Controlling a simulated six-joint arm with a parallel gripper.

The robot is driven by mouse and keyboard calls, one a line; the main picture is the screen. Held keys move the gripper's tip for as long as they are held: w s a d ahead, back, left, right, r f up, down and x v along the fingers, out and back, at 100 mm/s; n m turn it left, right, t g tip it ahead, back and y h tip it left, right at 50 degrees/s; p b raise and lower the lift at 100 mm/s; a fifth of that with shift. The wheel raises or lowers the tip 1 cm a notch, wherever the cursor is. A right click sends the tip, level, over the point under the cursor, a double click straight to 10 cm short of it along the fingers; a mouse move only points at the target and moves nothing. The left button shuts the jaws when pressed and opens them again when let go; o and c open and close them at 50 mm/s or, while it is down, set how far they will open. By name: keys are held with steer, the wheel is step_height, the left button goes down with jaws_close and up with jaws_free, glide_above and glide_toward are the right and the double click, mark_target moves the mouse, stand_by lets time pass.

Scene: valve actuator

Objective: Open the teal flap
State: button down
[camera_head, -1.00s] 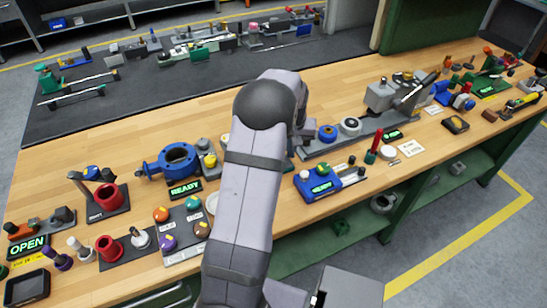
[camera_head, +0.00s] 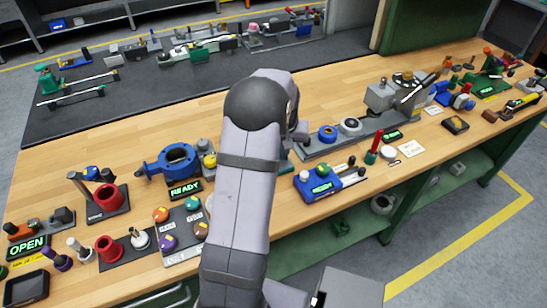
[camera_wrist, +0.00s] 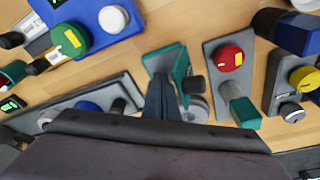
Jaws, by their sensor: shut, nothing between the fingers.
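A teal piece that looks like the flap (camera_wrist: 181,68) stands at the upper middle of the wrist view, on a small grey-and-teal fixture. My gripper (camera_wrist: 161,84) is shut and empty, its narrow dark fingers reaching up to this fixture from below. The fingertips overlap the teal part in the picture; I cannot tell whether they touch it. A dark knob and a round grey part sit just right of the fingers. In the head view my arm hides the gripper and most of this spot.
Right of the fingers is a grey plate with a red knob (camera_wrist: 229,58) and a teal handle (camera_wrist: 243,110). A yellow-knobbed device (camera_wrist: 303,78) is farther right. A blue device with a white knob (camera_wrist: 112,19) is upper left. The workbench (camera_head: 330,95) is crowded near my arm.

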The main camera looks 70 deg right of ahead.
steer(key=shift+w+a, duration=0.15)
steer(key=shift+w, duration=0.05)
steer(key=shift+w+a, duration=0.7)
steer(key=shift+a, duration=0.05)
steer(key=shift+w+a, duration=0.2)
steer(key=shift+w, duration=0.05)
steer(key=shift+w+a, duration=0.1)
steer(key=shift+w, duration=0.05)
steer(key=shift+s+d, duration=0.35)
steer(key=shift+s, duration=0.05)
steer(key=shift+s+d, duration=0.25)
steer(key=shift+s+d+p, duration=0.2)
steer(key=shift+s+p, duration=0.05)
steer(key=shift+p, duration=0.05)
steer(key=shift+s+d, duration=0.2)
